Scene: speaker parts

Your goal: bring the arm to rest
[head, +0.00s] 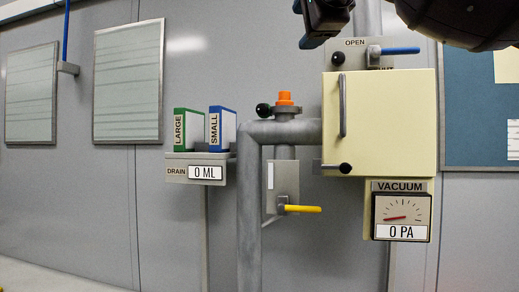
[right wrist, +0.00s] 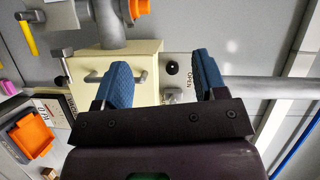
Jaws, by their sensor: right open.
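My right gripper (head: 322,24) shows in part at the top of the head view, above the OPEN label and the cream box. My dark right arm (head: 462,18) fills the top right corner. In the right wrist view the right gripper (right wrist: 160,70) has its two blue-padded fingers wide apart. Nothing is seen between them except the wall and box behind. My left arm and gripper are in neither view.
The cream box (head: 380,125) has a blue lever (head: 400,51) above it and a vacuum gauge (head: 403,215) below. A yellow lever (head: 303,209), an orange cap (head: 285,98) and grey pipes (head: 250,200) are to its left. An orange bin (right wrist: 32,138) is at lower left in the wrist view.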

